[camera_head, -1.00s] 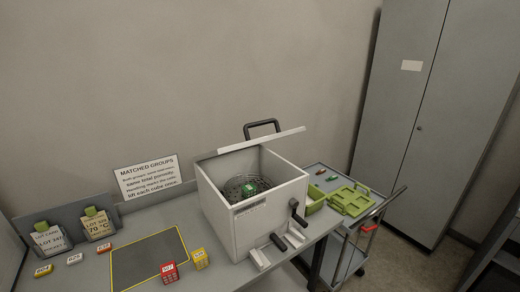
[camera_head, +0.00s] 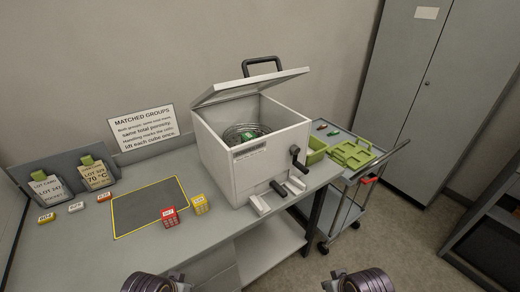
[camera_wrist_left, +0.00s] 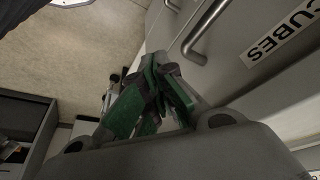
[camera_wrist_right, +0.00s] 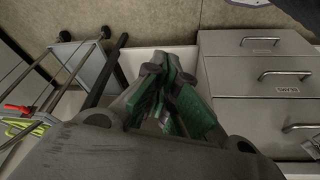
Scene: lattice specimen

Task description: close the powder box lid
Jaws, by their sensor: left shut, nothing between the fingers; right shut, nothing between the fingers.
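The powder box (camera_head: 249,172) is a white open-topped box on the bench in the middle of the head view. Its pale lid (camera_head: 250,87) stands tilted above the opening, with a dark handle (camera_head: 262,62) behind it. Inside are a round wire tray (camera_head: 236,134) and a green item (camera_head: 249,134). My left gripper (camera_wrist_left: 160,68) and right gripper (camera_wrist_right: 165,66) are shut and empty, with green-padded fingers, in their wrist views. My wrists show at the bottom edge of the head view, well in front of the box and apart from it.
A black crank (camera_head: 296,156) sticks out of the box front. A cart (camera_head: 345,185) with green trays stands right of the bench. Drawers (camera_wrist_right: 258,80) lie below.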

